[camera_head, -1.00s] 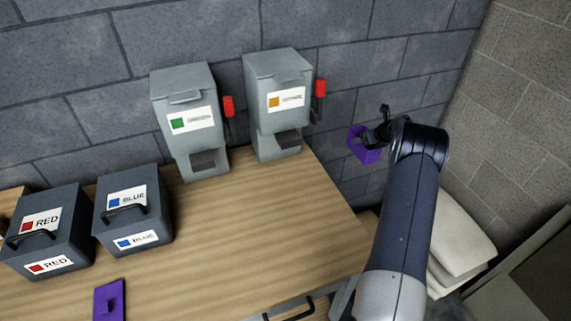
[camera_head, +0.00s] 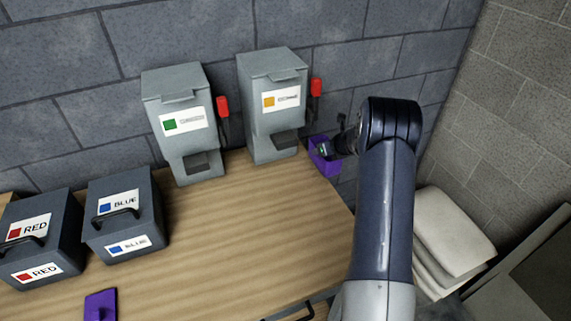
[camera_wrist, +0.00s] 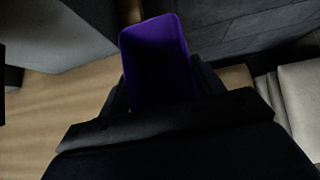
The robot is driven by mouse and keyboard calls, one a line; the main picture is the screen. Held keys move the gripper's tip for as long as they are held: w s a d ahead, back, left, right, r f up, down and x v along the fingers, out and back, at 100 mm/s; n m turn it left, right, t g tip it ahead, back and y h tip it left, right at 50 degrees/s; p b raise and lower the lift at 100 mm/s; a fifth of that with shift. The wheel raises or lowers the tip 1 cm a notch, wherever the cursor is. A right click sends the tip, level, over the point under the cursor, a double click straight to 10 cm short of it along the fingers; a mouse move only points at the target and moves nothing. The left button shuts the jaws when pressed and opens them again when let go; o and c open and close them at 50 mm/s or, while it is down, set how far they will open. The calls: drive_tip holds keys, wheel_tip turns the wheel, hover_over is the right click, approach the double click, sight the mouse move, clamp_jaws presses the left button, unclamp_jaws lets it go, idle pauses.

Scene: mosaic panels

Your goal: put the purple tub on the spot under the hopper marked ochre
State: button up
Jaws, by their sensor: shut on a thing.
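The purple tub (camera_head: 329,168) is held by my gripper (camera_head: 333,150) at the right end of the table, just right of the ochre hopper. In the wrist view the tub (camera_wrist: 158,62) stands out in front of my gripper (camera_wrist: 160,98), which is shut on it. The hopper with the ochre square on its label (camera_head: 273,105) is grey and stands at the back of the table. Its spout is low at the front, and the spot under it is hard to make out.
A green-labelled hopper (camera_head: 181,125) stands left of the ochre one. Both have red levers. Dark bins marked RED (camera_head: 42,240) and BLUE (camera_head: 126,212) stand at left. A purple lid-like piece (camera_head: 100,304) lies in front. The table (camera_head: 250,230) middle is clear.

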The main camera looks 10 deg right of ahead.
drive_tip(key=a, duration=0.3)
drive_tip(key=s+a+b, duration=0.1)
drive_tip(key=a, duration=0.6)
drive_tip(key=shift+s+a+b, duration=0.3)
drive_tip(key=shift+s, duration=0.05)
drive_tip(key=a, duration=0.4)
drive_tip(key=shift+s, duration=0.3)
drive_tip(key=shift+s+a, duration=0.1)
drive_tip(key=shift+a, duration=0.2)
drive_tip(key=shift+d, duration=0.15)
drive_tip(key=shift+f+b, duration=0.2)
drive_tip(key=shift+b, duration=0.2)
drive_tip(key=o, duration=1)
